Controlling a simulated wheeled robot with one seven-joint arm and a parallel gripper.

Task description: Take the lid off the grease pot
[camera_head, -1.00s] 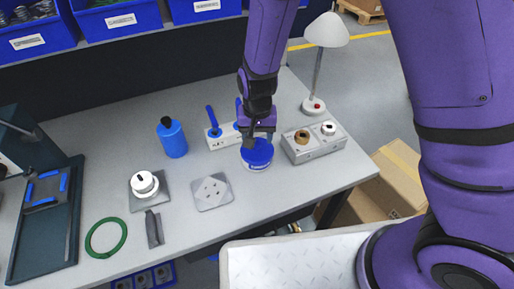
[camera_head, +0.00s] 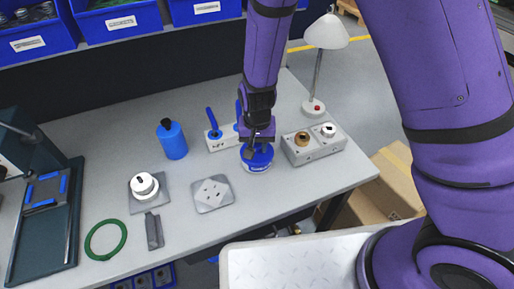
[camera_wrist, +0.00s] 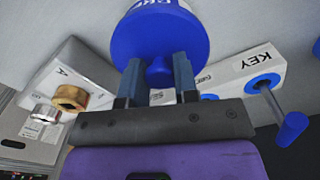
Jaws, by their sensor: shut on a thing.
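The grease pot (camera_head: 257,168) is a short round pot with a white-lettered label, standing near the front right of the bench. Its blue lid (camera_wrist: 160,35) has a round knob (camera_wrist: 159,72) on top. The lid also shows in the head view (camera_head: 264,155), partly hidden by my gripper. My gripper (camera_wrist: 157,68) has one finger on each side of the knob and is shut on it. It also shows in the head view (camera_head: 251,150), directly over the pot. The lid appears to sit on the pot; I see no clear gap.
A white block with blue-handled keys (camera_head: 221,138) stands behind the pot. A grey block with a brass and a silver fitting (camera_head: 314,146) is close on its right. A square plate (camera_head: 213,194) lies to the left, and a blue bottle (camera_head: 173,140) stands farther back. A lamp (camera_head: 316,75) is at back right.

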